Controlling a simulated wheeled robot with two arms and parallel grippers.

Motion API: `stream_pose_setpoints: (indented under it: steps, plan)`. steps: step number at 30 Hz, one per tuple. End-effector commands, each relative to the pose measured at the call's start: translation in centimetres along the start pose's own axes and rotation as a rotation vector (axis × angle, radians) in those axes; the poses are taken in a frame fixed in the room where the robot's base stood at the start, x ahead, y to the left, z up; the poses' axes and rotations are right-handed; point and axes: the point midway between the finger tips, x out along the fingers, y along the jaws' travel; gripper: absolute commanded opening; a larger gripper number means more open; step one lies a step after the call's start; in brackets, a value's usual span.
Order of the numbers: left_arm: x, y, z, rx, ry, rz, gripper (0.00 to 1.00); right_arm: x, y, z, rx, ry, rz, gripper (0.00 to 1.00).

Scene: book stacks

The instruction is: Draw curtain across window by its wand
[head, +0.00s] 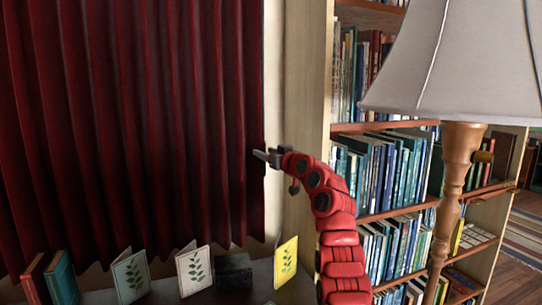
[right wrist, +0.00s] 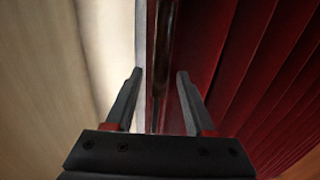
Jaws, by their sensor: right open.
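The dark red pleated curtain (head: 130,130) hangs across the left half of the head view; what lies behind it is hidden. My right gripper (head: 267,156) is at the curtain's right edge, fingers pointing left. In the right wrist view the right gripper (right wrist: 159,76) is open. A thin dark brown rod, which looks like the wand (right wrist: 163,45), runs upright between the two fingers, with the curtain (right wrist: 230,60) to its right. I cannot tell whether it touches a finger. The wand is not clear in the head view. My left gripper is not in view.
A pale wall strip (head: 273,80) lies right of the curtain. A tall bookcase (head: 318,90) and a lamp with a wide shade (head: 450,60) stand at the right. Below the curtain, a ledge holds leaf-pattern cards (head: 194,268), a yellow card (head: 286,262) and upright books (head: 62,278).

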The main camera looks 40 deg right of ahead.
Motion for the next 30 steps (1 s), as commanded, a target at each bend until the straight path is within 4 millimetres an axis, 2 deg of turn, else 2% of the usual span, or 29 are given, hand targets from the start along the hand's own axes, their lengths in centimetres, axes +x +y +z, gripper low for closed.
stream_pose_setpoints:
  steps: [5, 10, 14, 27, 30]
  plan:
    - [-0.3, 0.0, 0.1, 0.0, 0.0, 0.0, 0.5, -0.9, 0.1, 0.0, -0.001, 0.005, 0.0, 0.55]
    - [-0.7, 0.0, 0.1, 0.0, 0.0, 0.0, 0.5, -3.1, 0.1, 0.2, -0.003, 0.003, 0.003, 0.55]
    - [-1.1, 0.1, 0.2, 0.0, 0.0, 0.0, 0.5, -5.4, 0.1, 0.3, -0.001, 0.001, 0.002, 0.55]
    - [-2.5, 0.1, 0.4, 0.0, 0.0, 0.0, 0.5, -14.8, 0.1, 0.2, -0.004, 0.0, 0.005, 0.55]
    - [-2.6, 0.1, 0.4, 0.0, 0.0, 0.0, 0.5, -16.2, 0.2, 0.1, -0.001, 0.002, 0.003, 0.55]
